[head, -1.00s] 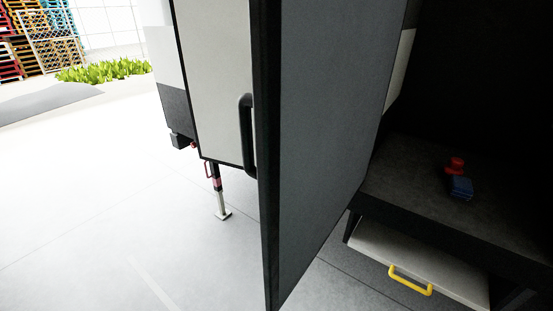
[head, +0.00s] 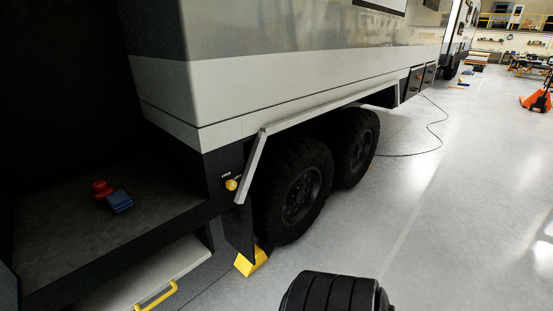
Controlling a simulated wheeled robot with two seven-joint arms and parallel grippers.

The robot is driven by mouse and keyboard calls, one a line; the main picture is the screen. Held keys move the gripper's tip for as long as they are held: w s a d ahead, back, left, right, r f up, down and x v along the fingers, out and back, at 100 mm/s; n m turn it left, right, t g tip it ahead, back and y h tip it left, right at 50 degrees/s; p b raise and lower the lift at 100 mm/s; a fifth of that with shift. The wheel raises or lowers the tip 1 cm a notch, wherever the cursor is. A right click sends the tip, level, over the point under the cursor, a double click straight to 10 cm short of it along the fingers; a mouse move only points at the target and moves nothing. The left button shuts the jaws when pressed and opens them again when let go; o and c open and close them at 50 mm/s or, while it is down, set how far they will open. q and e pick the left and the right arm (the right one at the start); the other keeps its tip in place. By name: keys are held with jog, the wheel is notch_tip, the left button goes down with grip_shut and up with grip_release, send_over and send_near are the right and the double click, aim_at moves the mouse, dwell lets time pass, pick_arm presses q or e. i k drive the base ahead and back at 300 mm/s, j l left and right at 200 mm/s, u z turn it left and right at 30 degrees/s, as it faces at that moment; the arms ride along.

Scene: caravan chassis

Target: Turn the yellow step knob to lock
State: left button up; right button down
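The yellow step knob (head: 231,185) is on the dark panel at the side of the caravan, just left of the wheels. Small white lettering is beside it, too small to read surely. Below and left of it is the step (head: 130,283), a pale panel with a yellow handle (head: 156,296). A dark rounded part of my own body shows at the bottom edge. Neither of my grippers is in the view.
A red object (head: 102,189) and a blue object (head: 119,201) lie on the dark compartment floor. A yellow wheel chock (head: 251,261) stands by the near tyre (head: 296,195). A grey bar (head: 252,165) slants down near the knob. The floor at right is clear, with an orange pallet jack (head: 538,96) far off.

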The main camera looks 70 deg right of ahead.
aim_at(230, 185)
jog(key=z, duration=1.8)
